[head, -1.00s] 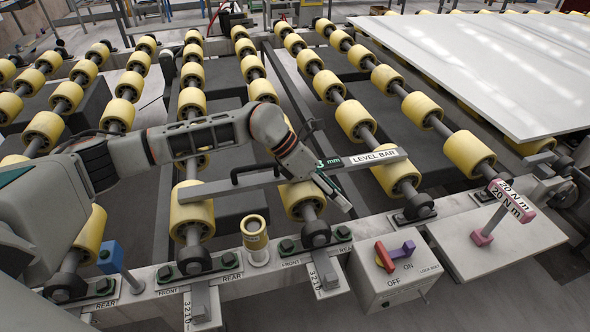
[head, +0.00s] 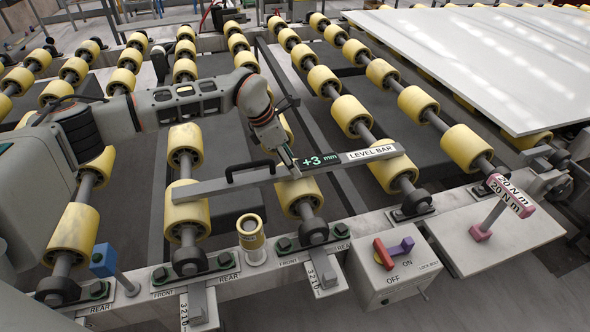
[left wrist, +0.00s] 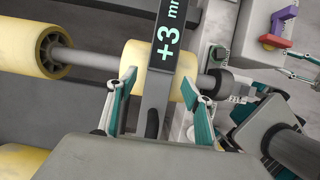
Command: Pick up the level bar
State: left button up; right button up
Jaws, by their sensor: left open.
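The level bar (head: 225,185) is a long grey bar lying across the yellow rollers, with a black handle (head: 250,167), a green "+3 mm" display (head: 318,160) and a LEVEL BAR label. My left gripper (head: 287,166) is open at the bar, between handle and display. In the left wrist view my left gripper's fingers (left wrist: 160,92) stand on either side of the level bar (left wrist: 155,98), with gaps visible. Teal and grey parts at that view's right edge look like my right gripper (left wrist: 272,88), but its opening is unclear; it is absent from the head view.
A switch box (head: 395,270) with a red and purple lever stands at the front. A yellow cup-like post (head: 251,236), a blue-headed peg (head: 104,262) and a pink "20 N m" tool (head: 510,197) are along the front beam. A stone slab (head: 480,60) lies at the back right.

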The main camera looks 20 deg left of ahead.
pick_arm(q)
jog(key=shift+x, duration=1.15)
grip_shut()
jog(key=shift+r, duration=0.1)
jog(key=shift+r, duration=0.1)
